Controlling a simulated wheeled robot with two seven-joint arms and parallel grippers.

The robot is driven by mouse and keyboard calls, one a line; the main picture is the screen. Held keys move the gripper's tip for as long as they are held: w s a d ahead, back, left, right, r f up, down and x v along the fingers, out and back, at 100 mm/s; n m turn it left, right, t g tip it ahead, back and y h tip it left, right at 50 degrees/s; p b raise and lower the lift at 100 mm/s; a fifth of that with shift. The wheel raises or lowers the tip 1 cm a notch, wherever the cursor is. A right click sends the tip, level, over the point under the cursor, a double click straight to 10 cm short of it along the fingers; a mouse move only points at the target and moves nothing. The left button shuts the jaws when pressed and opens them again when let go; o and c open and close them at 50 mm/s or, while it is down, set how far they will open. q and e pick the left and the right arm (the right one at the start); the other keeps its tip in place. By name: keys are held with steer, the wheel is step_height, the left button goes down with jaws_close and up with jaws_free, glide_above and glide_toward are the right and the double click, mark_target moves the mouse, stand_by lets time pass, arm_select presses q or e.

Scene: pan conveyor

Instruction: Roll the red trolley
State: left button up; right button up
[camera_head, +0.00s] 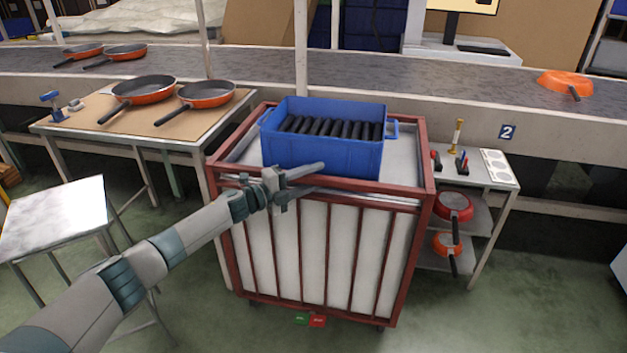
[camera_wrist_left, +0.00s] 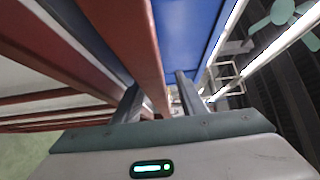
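The red trolley (camera_head: 343,250) stands in the middle of the head view, with a red frame and white panels. A blue crate (camera_head: 335,157) holding several black rods sits on top of it. My left gripper (camera_head: 307,180) is at the trolley's front top rail, left of centre. In the left wrist view the red rail (camera_wrist_left: 125,40) runs between its two spread fingers, and a small gap shows beside the right finger. I cannot tell whether the left finger touches the rail. My right gripper is not in view.
A conveyor (camera_head: 420,82) runs behind the trolley, with an upturned orange pan (camera_head: 565,82) at right. A table (camera_head: 205,125) with two pans stands close on the left, a shelf stand (camera_head: 480,240) close on the right. A grey side table (camera_head: 55,220) is at far left. Green floor is open in front.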

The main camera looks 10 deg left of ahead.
arm_select(q)
steer(key=shift+d+f, duration=0.1)
steer(key=shift+f, duration=0.1)
steer(key=shift+s, duration=0.15)
steer(key=shift+s+a, duration=0.3)
steer(key=shift+a, duration=0.1)
steer(key=v, duration=1.6)
steer(key=shift+a, duration=0.1)
